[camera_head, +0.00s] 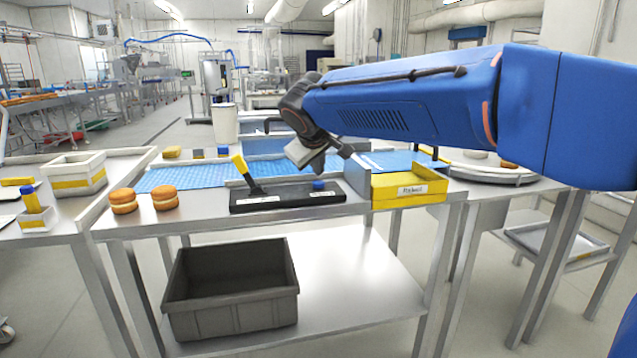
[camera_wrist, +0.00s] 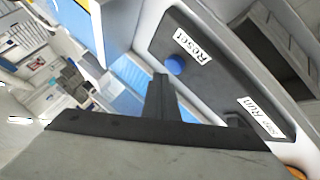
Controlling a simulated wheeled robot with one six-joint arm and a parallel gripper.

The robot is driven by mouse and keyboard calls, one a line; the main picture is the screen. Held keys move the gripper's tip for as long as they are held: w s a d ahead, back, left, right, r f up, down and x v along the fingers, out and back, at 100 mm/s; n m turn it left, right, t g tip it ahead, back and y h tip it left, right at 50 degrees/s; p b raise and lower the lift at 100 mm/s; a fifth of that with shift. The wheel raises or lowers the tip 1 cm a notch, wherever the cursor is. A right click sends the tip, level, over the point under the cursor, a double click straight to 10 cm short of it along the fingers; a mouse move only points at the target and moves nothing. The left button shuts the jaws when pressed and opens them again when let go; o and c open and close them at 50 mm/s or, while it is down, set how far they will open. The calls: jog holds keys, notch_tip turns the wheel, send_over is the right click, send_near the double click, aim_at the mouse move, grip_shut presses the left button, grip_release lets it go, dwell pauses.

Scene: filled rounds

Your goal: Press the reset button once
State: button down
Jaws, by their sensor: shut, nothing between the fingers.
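The reset button is a round blue button (camera_head: 319,185) at the right end of a black control panel (camera_head: 285,199) on the steel table. In the wrist view the blue button (camera_wrist: 175,65) stands beside a white "Reset" label (camera_wrist: 193,45). My gripper (camera_head: 318,168) is shut and empty, just above and behind the button in the head view. In the wrist view my gripper (camera_wrist: 161,80) shows its dark fingertips close to the button. I see no clear contact, and the exact gap cannot be told.
A yellow-handled lever (camera_head: 242,168) rises from the panel's left part. A yellow bin (camera_head: 409,189) stands just right of the panel. Filled rounds (camera_head: 165,198) sit to the left. A blue conveyor mat (camera_head: 210,174) runs behind. A grey crate (camera_head: 232,290) is on the lower shelf.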

aim_at(318, 184)
jog(key=shift+r, duration=2.5)
